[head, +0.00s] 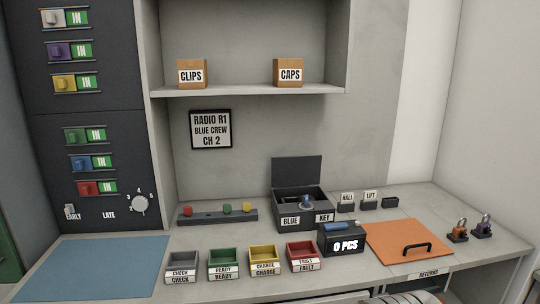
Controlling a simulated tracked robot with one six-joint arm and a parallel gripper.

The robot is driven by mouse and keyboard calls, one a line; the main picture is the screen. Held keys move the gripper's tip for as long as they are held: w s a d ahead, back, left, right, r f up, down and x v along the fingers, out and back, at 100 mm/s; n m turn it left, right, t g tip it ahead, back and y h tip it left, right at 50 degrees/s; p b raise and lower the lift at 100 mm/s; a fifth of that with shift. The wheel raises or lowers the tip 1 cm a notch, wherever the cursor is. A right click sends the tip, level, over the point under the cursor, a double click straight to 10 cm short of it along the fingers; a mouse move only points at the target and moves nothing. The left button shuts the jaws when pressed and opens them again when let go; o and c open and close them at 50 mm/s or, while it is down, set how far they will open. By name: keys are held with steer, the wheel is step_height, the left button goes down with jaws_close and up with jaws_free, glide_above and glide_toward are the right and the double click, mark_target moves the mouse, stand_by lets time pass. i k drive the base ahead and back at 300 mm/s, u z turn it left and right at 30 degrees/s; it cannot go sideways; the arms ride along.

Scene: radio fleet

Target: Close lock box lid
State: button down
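The lock box (285,215) is a dark grey box labelled BLUE and KEY, standing on the counter right of centre. Its lid (297,171) is open and stands upright at the back edge. A small grey-blue item (306,202) shows inside the box; its exact shape is too small to tell. My gripper is not in view.
A dark unit reading 0 PCS (345,244) stands close in front of the lock box at right. Small colored trays (223,263) line the front. An orange panel with a handle (385,235) and padlocks (458,232) are at right. A shelf (245,90) overhangs behind. The blue mat (100,265) is bare.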

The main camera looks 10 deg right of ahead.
mark_target(305, 170)
steer(key=i, duration=1)
steer(key=u, duration=0.05)
